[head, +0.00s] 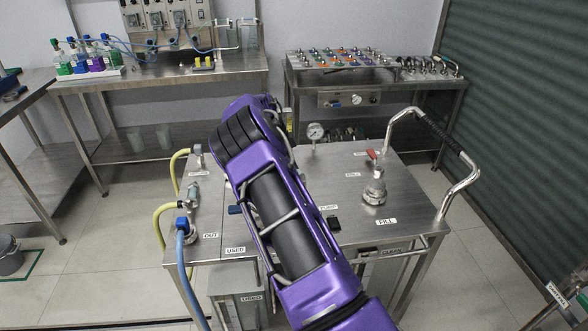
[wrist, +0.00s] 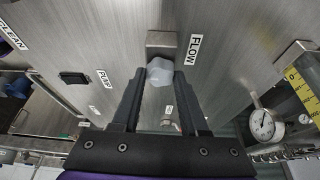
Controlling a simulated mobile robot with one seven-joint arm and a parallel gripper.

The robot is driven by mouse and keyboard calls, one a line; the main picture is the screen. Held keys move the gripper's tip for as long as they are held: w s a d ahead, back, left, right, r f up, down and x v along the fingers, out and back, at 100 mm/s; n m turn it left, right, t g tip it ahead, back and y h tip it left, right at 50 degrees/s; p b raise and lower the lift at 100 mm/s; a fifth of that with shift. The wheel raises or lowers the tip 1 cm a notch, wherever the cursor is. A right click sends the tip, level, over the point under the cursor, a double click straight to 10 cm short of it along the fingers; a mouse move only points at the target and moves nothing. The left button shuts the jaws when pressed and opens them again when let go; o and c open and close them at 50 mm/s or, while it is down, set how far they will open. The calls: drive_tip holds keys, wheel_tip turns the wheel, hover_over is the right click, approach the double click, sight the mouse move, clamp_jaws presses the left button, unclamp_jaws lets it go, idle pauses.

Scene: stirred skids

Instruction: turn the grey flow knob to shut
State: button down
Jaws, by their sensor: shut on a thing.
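The grey flow knob (wrist: 160,70) is a pale, faceted knob in front of a small metal block, beside the FLOW label (wrist: 194,49) in the wrist view. My gripper (wrist: 160,78) has one finger on each side of the knob and is shut on it. In the head view my purple arm crosses the steel skid top (head: 345,190) and hides the knob and the gripper. The pictures do not clearly show how far the knob is turned.
A pressure gauge (wrist: 263,125) and a yellow scale (wrist: 303,88) stand to the right in the wrist view. A black switch (wrist: 74,78) is at left. In the head view, a red-handled valve (head: 372,155) and push handle (head: 452,150) are right; a blue hose (head: 188,275) is left.

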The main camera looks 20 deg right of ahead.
drive_tip(key=shift+c, duration=2.2)
unclamp_jaws()
drive_tip(key=p+v, duration=0.2)
drive_tip(key=v, duration=1.5)
drive_tip(key=shift+a, duration=0.15)
drive_tip(key=shift+w+r, duration=0.1)
drive_tip(key=shift+w, duration=0.05)
